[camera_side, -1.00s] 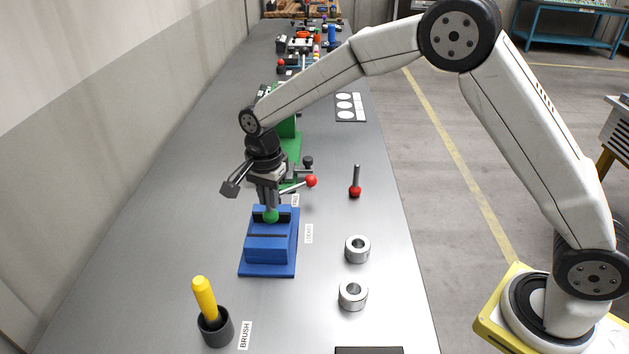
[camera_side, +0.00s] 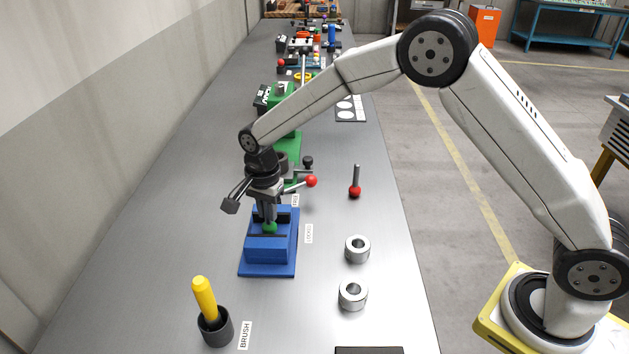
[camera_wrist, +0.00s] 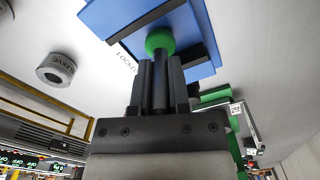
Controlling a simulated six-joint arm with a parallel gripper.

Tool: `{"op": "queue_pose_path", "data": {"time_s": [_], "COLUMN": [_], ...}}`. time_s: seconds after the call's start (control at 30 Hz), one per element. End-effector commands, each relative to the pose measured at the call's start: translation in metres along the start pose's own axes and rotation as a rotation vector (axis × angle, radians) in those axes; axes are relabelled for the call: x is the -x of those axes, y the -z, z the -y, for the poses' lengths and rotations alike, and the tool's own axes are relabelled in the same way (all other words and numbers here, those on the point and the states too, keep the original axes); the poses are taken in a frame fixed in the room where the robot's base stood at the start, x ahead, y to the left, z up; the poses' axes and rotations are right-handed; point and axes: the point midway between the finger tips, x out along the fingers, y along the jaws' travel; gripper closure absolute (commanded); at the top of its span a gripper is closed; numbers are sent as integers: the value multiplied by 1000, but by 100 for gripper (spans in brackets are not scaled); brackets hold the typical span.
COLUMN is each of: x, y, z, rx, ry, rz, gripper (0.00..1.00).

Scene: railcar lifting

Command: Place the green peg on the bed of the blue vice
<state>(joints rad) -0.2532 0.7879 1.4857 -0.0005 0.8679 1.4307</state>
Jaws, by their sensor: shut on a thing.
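The green peg has a green ball end (camera_side: 270,228) at the bottom and a dark shaft (camera_wrist: 160,95) above it. My gripper (camera_side: 266,214) points down and is shut on the shaft; the wrist view shows a finger on either side of it (camera_wrist: 160,72). The blue vice (camera_side: 268,268) stands on the bench below, with dark jaw faces. The green ball is at the gap between the jaws, low over the bed. I cannot tell whether it touches the bed. The vice shows in the wrist view too (camera_wrist: 205,62), beyond the ball.
A lever with a red knob (camera_side: 311,181) stands just behind the vice. A red-balled peg (camera_side: 356,182) and two metal rings (camera_side: 357,249) are to the right. A yellow-handled brush in a dark cup (camera_side: 215,327) stands front left. A green machine (camera_side: 290,145) is behind my gripper.

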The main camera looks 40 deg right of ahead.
Motion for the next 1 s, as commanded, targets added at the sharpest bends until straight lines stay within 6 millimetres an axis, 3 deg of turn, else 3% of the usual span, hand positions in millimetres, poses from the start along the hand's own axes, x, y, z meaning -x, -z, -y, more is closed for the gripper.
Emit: {"op": "queue_pose_path", "data": {"time_s": [0.2,0.23,0.3,0.33,0.77,1.0], "x": [-3,-3,-3,-3,1,21], "y": [0,0,0,0,0,0], "z": [0,0,0,0,0,1], "rx": [0,0,0,0,0,0], "ry": [0,0,0,0,1,3], "rz": [0,0,0,0,0,0], "gripper": [100,69,47,43,43,43]}}
